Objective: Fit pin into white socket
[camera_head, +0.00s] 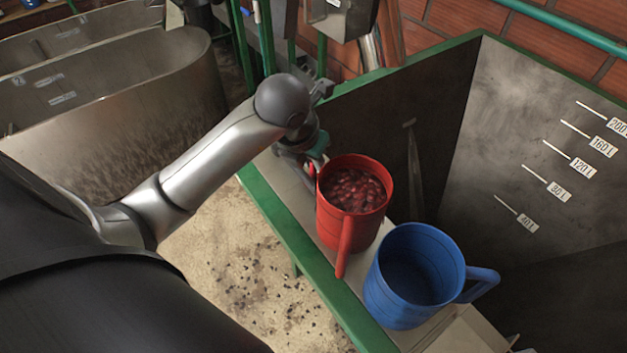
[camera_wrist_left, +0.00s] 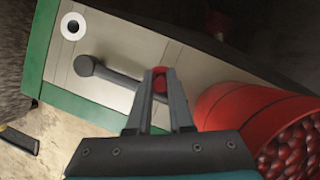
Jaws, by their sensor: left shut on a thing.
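The white socket (camera_wrist_left: 74,26), a white ring with a dark hole, is at the top left of the left wrist view, on the pale ledge (camera_wrist_left: 105,30). It looks empty. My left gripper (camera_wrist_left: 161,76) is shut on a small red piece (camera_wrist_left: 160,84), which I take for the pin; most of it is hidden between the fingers. The gripper is apart from the socket, to its lower right. A dark grey rod with a round end (camera_wrist_left: 108,76) runs behind the fingers; I cannot tell if it joins the red piece. In the head view my left gripper (camera_head: 312,166) is beside the red mug.
The red mug (camera_head: 333,222), full of red cherries, stands on the ledge close to my left gripper. An empty blue mug (camera_head: 393,302) stands nearer. A green edge (camera_head: 300,247) borders the ledge. A deep marked tank (camera_head: 500,120) lies to the right.

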